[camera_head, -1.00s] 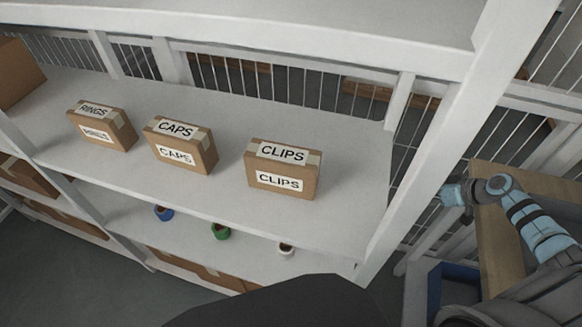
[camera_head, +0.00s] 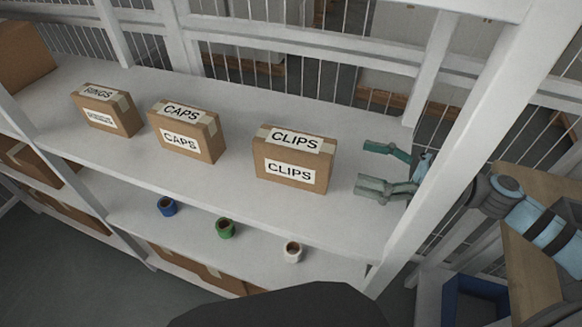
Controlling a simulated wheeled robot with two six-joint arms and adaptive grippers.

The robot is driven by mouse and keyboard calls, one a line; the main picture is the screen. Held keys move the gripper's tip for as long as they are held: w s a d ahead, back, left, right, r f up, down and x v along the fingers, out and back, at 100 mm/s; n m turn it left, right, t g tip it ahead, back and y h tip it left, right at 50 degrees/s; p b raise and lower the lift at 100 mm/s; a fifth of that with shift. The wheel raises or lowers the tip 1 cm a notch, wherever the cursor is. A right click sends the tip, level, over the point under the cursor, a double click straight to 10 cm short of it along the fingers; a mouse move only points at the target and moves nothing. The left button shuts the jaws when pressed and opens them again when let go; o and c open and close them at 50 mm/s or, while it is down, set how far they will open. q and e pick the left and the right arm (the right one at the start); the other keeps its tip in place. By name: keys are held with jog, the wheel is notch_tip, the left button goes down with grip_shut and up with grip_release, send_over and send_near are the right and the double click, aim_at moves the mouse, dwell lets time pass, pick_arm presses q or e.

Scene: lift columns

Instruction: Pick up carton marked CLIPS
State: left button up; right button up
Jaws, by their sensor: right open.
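The carton marked CLIPS (camera_head: 290,172) stands upright on the white shelf, with labels on its top and front. My right gripper (camera_head: 372,166) reaches in past the shelf's right post. Its two fingers are apart and point left toward the carton's right side, with a gap between them and the carton. Nothing is between the fingers. The post hides part of my right wrist. My left gripper is not in view.
The CAPS carton (camera_head: 187,146) and the RINGS carton (camera_head: 106,122) stand to the left on the same shelf (camera_head: 225,187). A white upright post (camera_head: 462,118) stands at the right. Blue, green and white cups sit on the shelf below.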

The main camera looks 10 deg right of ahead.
aim_at(302, 147)
jog(key=b+x, duration=0.2)
jog(key=x, duration=0.1)
jog(key=shift+w+a+f, duration=0.1)
jog(key=shift+w+f, duration=0.05)
jog(key=shift+w, duration=0.15)
jog(key=x, duration=0.1)
jog(key=p+x, duration=0.1)
jog(key=x, duration=0.2)
jog(key=shift+a+r+p, duration=0.15)
jog(key=shift+r+p, duration=0.1)
jog(key=shift+p, duration=0.1)
jog(key=p+x, duration=0.2)
jog(key=x, duration=0.3)
jog(key=shift+w+a+r, duration=0.1)
jog(key=shift+a+r, duration=0.1)
jog(key=shift+w+a+f, duration=0.1)
jog(key=c, duration=0.5)
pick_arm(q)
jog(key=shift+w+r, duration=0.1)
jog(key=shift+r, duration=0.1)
pick_arm(e)
jog(key=c, duration=1.1)
